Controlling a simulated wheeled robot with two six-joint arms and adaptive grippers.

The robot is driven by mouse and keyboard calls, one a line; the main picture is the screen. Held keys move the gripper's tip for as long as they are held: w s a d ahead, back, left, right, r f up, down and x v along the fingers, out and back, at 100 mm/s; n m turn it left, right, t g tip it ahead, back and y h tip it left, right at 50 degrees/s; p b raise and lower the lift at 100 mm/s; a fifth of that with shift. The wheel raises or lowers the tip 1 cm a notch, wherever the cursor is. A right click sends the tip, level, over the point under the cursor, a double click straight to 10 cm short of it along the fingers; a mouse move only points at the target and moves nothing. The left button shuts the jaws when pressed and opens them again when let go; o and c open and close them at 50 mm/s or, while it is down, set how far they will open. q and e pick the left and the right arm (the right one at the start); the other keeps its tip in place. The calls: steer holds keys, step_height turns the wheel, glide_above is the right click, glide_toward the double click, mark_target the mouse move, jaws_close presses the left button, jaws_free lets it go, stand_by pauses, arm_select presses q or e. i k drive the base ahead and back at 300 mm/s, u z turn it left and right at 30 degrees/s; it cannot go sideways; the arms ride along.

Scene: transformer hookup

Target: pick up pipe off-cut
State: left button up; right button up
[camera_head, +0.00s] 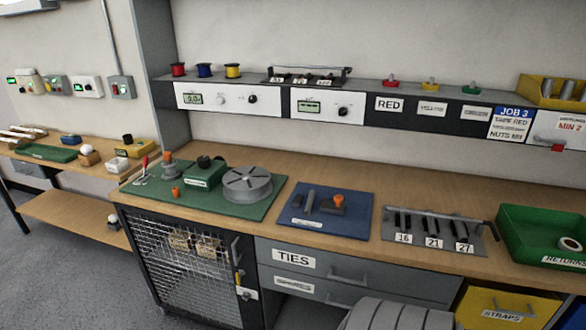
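I cannot pick out the pipe off-cut for certain. A short pale ring (570,244) lies in the green tray (520,240) labelled RETURNS at the right edge; I cannot tell whether it is a pipe piece or a roll of tape. A narrow dark grey piece (309,198) lies on the blue mat (345,222) in the middle of the bench, beside a dark block with an orange knob (335,203). Neither of my grippers is in view.
A green mat (232,209) holds a grey round drum (247,184) and a green box. A rack (440,232) marked 16, 21, 27 stands between blue mat and green tray. A shelf (375,94) runs above. A mesh-doored cabinet (185,270) and drawers are below.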

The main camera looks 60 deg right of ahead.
mark_target(313, 193)
steer(key=i, duration=3.1)
steer(key=z, duration=4.55)
